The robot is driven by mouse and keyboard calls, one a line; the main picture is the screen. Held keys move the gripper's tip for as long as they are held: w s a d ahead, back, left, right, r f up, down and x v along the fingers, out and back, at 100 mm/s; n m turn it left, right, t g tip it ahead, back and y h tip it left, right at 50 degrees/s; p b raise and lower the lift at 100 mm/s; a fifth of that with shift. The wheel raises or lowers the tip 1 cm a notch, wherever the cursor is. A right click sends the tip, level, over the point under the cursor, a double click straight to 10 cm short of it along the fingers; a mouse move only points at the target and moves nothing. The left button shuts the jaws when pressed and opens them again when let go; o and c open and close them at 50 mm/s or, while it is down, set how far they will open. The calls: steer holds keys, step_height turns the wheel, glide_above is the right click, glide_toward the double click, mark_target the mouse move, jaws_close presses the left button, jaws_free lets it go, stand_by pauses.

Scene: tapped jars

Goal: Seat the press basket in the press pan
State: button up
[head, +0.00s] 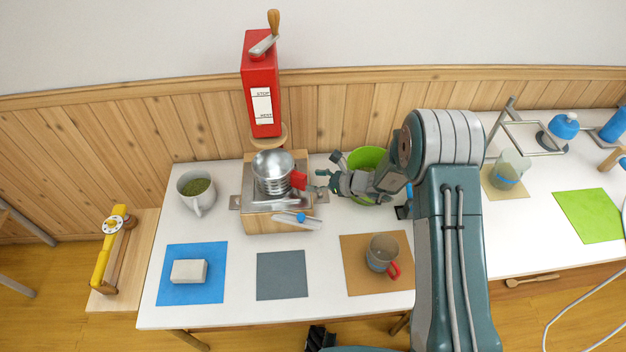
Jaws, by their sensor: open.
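The press basket appears to be the shiny round metal bowl (272,165) with a ribbed lower part and a red handle (298,180) on its right. It stands upright over the square metal press pan (255,201), which sits on a wooden block under the red press. I cannot tell whether the basket is fully down in the pan. My gripper (317,181) is open, just right of the red handle. It appears empty, with a small gap between its fingertips and the handle.
The tall red press (262,95) with a crank stands behind. A metal lever with a blue knob (297,219) lies at the block's front. A green bowl (366,160) is behind my gripper. A cup of green stuff (197,192) stands left, a red-handled mug (382,253) front right. The grey mat (282,275) is bare.

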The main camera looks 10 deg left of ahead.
steer(key=shift+v, duration=1.05)
steer(key=v, duration=1.2)
steer(key=s+d+r+n+g+h, duration=0.1)
steer(key=s+r+n+h, duration=0.1)
steer(key=s+r+n, duration=0.4)
steer(key=s+d+r+n+g+h, duration=0.15)
steer(key=s+r+n, duration=0.25)
steer(key=r, duration=0.5)
steer(key=s+d+r+n+t+h, duration=0.2)
steer(key=s+d+r+n+h, duration=0.3)
steer(key=s, duration=0.3)
steer(key=s+d+r+n+t+h, duration=0.3)
steer(key=s+d+r+n+h, duration=0.1)
steer(key=s+d, duration=0.3)
steer(key=shift+s+d+r+n+h, duration=0.35)
steer(key=shift+s+r+n, duration=0.25)
steer(key=shift+n, duration=0.2)
steer(key=shift+a, duration=0.1)
